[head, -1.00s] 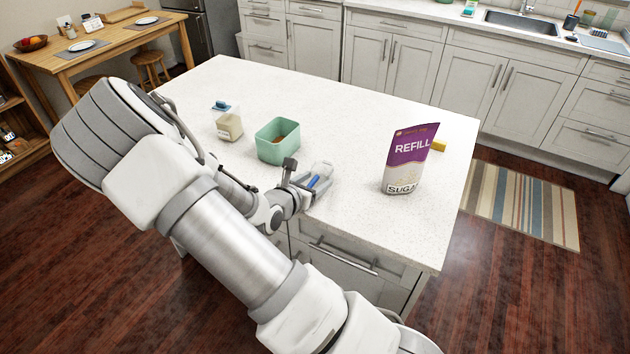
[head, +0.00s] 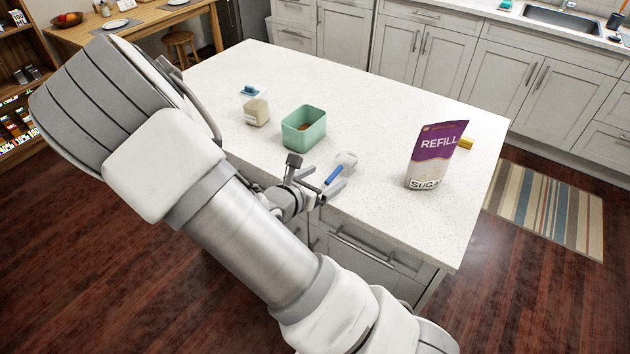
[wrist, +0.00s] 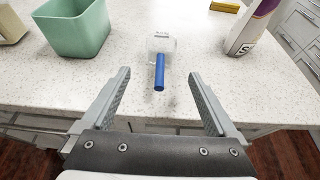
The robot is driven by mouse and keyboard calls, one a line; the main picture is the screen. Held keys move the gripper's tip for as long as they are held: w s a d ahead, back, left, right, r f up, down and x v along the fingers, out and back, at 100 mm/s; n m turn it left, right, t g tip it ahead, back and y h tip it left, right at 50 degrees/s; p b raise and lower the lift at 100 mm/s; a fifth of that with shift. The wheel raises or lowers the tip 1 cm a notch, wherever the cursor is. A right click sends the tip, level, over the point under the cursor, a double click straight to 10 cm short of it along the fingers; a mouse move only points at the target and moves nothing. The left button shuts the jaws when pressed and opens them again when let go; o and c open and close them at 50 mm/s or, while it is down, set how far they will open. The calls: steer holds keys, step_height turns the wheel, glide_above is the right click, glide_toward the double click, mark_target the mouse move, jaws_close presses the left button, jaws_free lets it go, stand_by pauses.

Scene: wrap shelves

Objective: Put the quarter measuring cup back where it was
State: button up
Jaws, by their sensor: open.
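The measuring cup, with a clear bowl and a blue handle (head: 333,176), lies on the white island counter near its front edge. In the wrist view its blue handle (wrist: 159,73) points toward my gripper, and its clear bowl (wrist: 162,43) is beyond. I cannot read the size mark on it. My gripper (head: 311,178) is open at the counter's front edge. In the wrist view the gripper's fingers (wrist: 160,84) stand apart on either side of the handle's line, with nothing held.
A green open container (head: 304,128) with brown contents stands left of the cup. A small cream container (head: 257,112) and a blue-topped item (head: 250,91) are farther left. A purple-and-white sugar refill bag (head: 436,155) stands at right, with a yellow block (head: 466,143) behind it.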

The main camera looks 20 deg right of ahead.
steer(key=s+a+r+m+g+y, duration=0.1)
steer(key=s+r+m+g+y, duration=0.4)
steer(key=s+r+m, duration=0.8)
steer(key=s+a+r+m+t+y, duration=0.3)
steer(key=s+a+r+m+y, duration=0.3)
steer(key=m, duration=0.5)
step_height(320, 180, up, 3)
steer(key=s+a, duration=0.1)
steer(key=a, duration=0.1)
steer(key=shift+a+r+m, duration=0.2)
steer(key=shift+a+m, duration=0.2)
